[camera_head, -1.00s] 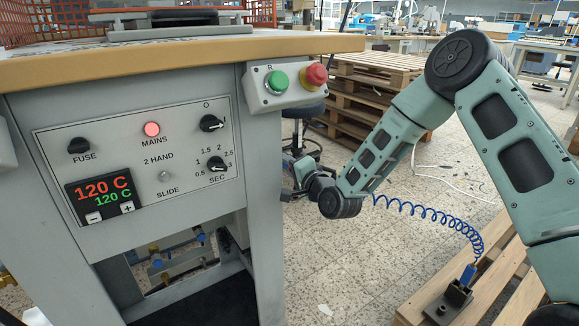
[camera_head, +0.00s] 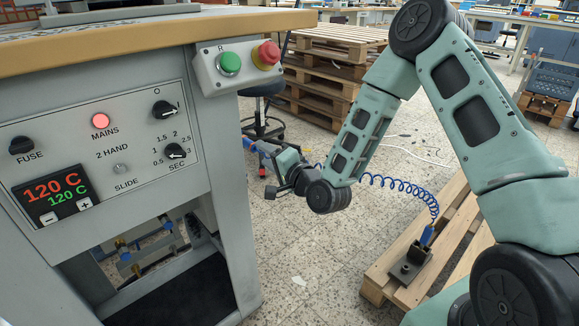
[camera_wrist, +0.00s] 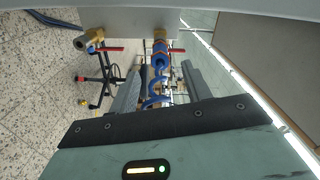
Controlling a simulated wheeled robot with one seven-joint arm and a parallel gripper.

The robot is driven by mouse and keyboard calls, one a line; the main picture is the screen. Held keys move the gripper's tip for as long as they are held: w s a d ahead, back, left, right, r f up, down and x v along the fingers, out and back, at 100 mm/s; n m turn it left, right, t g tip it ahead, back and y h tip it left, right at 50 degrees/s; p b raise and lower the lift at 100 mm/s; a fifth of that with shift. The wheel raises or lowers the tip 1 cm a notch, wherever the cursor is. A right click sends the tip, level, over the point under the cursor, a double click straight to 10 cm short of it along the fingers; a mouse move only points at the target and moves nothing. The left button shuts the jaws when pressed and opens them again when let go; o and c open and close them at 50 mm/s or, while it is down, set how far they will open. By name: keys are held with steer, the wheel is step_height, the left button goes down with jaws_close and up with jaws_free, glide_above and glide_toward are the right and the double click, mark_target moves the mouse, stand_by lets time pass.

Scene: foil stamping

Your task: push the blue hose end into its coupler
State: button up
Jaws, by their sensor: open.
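My gripper (camera_wrist: 160,92) is open in the wrist view, its two grey fingers on either side of the blue coiled hose (camera_wrist: 154,100). In the head view the coiled hose (camera_head: 400,186) runs from a dark block on a pallet to my wrist. My fingers there are small and partly hidden.
Brass fittings with red levers (camera_wrist: 110,49) flank the hose below a grey panel (camera_wrist: 128,20). The machine (camera_head: 110,150) with its control panel stands left of my arm. A pallet (camera_head: 385,275) lies at the right. Stacked pallets (camera_head: 325,75) and a stool (camera_head: 262,95) are behind.

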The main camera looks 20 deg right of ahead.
steer(key=v, duration=0.9)
steer(key=shift+s+p, duration=0.15)
steer(key=shift+p, duration=0.25)
steer(key=s+a+n+g, duration=0.8)
steer(key=a+n+g, duration=0.3)
steer(key=a+n, duration=0.1)
steer(key=s+d+r+n+g+h, duration=0.1)
steer(key=s+r+n+g+h, duration=0.25)
steer(key=s, duration=0.65)
steer(key=s+r+n+g+h, duration=0.2)
steer(key=s+r+n+g, duration=0.15)
steer(key=s, duration=0.75)
step_height(320, 180, up, 30)
steer(key=p, duration=2.9)
steer(key=shift+d+t+p, duration=0.2)
steer(key=shift+t+p, duration=0.2)
